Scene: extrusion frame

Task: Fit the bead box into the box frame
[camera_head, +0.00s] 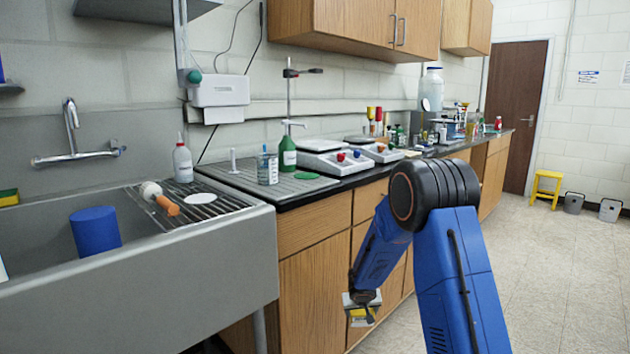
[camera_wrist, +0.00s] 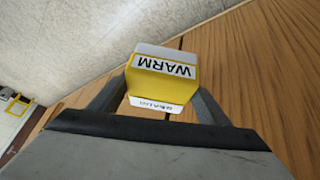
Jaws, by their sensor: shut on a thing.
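My gripper (camera_head: 361,298) hangs low in front of the wooden cabinet doors, below the counter's edge. It is shut on a small yellow and white box, which I take for the bead box (camera_head: 361,319). In the wrist view, the bead box (camera_wrist: 165,78) sits between the two grey fingers of my gripper (camera_wrist: 160,96). Its white label reads WARM, and a second white label faces the camera, too small to read surely. I cannot make out the box frame in either view.
A grey sink (camera_head: 130,285) stands at the left with a blue cylinder (camera_head: 95,231) in it. The dark counter (camera_head: 330,180) holds a green bottle (camera_head: 287,154), balances (camera_head: 333,160) and other labware. A yellow stool (camera_head: 546,187) stands far right.

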